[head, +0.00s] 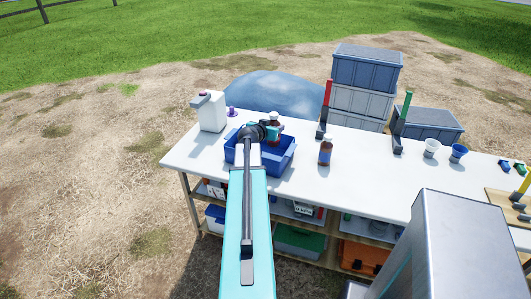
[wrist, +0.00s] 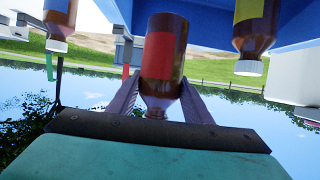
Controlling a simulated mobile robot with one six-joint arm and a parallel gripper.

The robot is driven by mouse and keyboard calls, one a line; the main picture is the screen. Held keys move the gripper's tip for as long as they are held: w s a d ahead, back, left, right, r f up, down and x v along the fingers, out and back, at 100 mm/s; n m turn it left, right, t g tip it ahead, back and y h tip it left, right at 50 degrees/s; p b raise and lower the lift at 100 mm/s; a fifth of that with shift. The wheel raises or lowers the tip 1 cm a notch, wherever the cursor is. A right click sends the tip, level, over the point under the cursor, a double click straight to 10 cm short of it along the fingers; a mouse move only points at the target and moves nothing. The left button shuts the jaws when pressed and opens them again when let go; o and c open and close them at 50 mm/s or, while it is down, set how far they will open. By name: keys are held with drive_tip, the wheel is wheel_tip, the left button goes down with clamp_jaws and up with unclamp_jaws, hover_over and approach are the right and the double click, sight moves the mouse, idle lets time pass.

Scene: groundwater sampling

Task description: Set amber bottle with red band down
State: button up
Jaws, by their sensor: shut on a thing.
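The amber bottle with the red band (wrist: 160,55) is between my gripper's two fingers (wrist: 158,95) in the wrist view, its narrow neck toward the palm. That view is upside down. In the head view my gripper (head: 272,130) is over the blue bin (head: 257,166) on the white table. Part of a brown bottle (head: 274,118) shows just behind it; I cannot tell whether it is the held one. The blue bin (wrist: 215,22) also shows behind the held bottle in the wrist view. Whether the bottle's base touches anything is hidden.
An amber bottle with a yellow band (wrist: 250,12) is close beside the held one. Another amber bottle (head: 325,152) stands on the table (head: 300,185) right of the bin. Red-topped (head: 326,105) and green-topped (head: 401,120) posts stand right.

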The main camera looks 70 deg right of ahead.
sight(273, 144)
drive_tip(key=shift+f+p, duration=0.55)
drive_tip(key=shift+f, duration=2.35)
drive_tip(key=shift+f, duration=0.1)
drive_tip(key=shift+f+p, duration=0.35)
drive_tip(key=shift+f, duration=1.45)
drive_tip(key=shift+f, duration=0.1)
drive_tip(key=o, duration=1.3)
drive_tip(key=shift+o, duration=0.2)
drive_tip(key=b+v, duration=0.3)
drive_tip(key=v, duration=0.9)
drive_tip(key=shift+b, duration=0.35)
